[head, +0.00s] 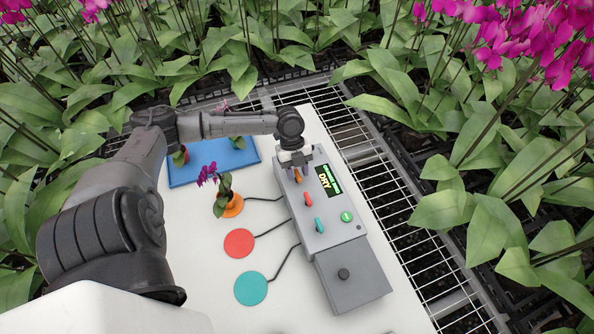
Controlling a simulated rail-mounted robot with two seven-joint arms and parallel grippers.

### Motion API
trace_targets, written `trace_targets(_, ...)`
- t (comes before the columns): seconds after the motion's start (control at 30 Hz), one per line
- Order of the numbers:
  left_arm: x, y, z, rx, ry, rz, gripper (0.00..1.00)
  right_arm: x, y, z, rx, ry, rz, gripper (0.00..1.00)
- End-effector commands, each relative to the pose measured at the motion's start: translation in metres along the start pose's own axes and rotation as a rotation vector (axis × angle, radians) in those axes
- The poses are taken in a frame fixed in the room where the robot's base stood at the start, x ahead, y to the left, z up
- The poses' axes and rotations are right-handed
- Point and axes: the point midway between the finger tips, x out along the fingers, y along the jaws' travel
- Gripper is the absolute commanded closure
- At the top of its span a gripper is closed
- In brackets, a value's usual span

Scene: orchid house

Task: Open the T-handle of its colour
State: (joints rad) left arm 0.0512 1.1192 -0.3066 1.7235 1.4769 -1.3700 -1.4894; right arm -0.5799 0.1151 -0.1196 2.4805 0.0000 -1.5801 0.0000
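A grey control box (334,207) stands on the white table. It carries an orange T-handle (298,178), a red T-handle (308,199) and a teal T-handle (319,225) in a row. A small potted purple orchid (223,186) stands on an orange disc (233,207). My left gripper (297,170) points down at the orange handle and partly hides it. The fingers are too small to tell whether they are closed on it. My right gripper is not in view.
A red disc (239,243) and a teal disc (251,289) lie on the table, with dark lines to the box. A blue tray (238,159) with plants lies behind.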

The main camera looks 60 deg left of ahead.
Motion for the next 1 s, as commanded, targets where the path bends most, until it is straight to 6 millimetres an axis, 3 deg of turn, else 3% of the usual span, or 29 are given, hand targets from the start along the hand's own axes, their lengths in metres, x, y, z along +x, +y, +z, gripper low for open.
trace_targets(0.3,0.0012,0.0001,0.0001,-0.001,0.000,0.000,0.63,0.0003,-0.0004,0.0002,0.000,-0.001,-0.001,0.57)
trace_targets(0.7,0.0010,0.0001,0.0001,0.000,0.000,0.001,1.00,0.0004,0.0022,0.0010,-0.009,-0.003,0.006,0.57)
trace_targets(1.0,-0.0009,0.0004,-0.0007,-0.015,0.001,-0.005,1.00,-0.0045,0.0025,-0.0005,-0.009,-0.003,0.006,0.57)
